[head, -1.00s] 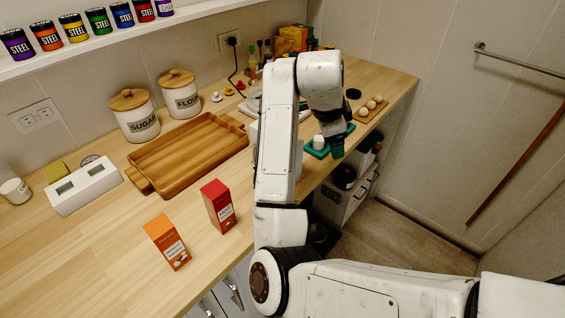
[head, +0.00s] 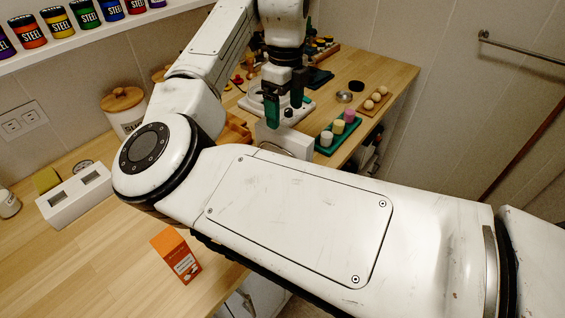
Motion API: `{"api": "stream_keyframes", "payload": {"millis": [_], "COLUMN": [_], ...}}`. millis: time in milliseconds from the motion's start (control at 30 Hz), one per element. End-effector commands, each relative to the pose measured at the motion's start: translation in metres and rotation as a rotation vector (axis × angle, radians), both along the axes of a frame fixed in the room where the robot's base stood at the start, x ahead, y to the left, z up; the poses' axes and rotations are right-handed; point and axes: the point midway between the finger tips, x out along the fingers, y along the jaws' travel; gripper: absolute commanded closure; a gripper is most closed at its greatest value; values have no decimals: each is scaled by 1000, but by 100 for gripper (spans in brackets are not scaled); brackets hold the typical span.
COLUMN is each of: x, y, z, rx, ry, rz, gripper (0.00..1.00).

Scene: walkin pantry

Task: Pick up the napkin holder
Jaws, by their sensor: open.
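A white, upright-sided object (head: 290,143) stands on the counter just below my gripper and looks like the napkin holder. Its lower part is hidden behind my forearm, so I cannot be sure what it is. My gripper (head: 285,110) points down, open, with a green finger on the left and a darker finger on the right. It appears above the white object, and I see nothing between the fingers. I cannot tell the exact height gap.
A green tray with small coloured cups (head: 339,126) stands to the right, before a board of eggs (head: 371,104). An orange box (head: 177,256) and a white two-holed block (head: 76,197) are at left. My arm hides the middle counter.

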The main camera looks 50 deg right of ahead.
Motion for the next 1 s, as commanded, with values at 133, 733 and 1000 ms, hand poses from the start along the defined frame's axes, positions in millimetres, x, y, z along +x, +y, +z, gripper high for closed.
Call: {"api": "stream_keyframes", "payload": {"millis": [133, 733, 1000], "x": [0, 0, 0], "y": [0, 3, 3], "z": [-20, -79, -80], "rx": [0, 0, -1], "ry": [0, -1, -1], "rz": [2, 2, 2], "gripper": [16, 16, 19]}}
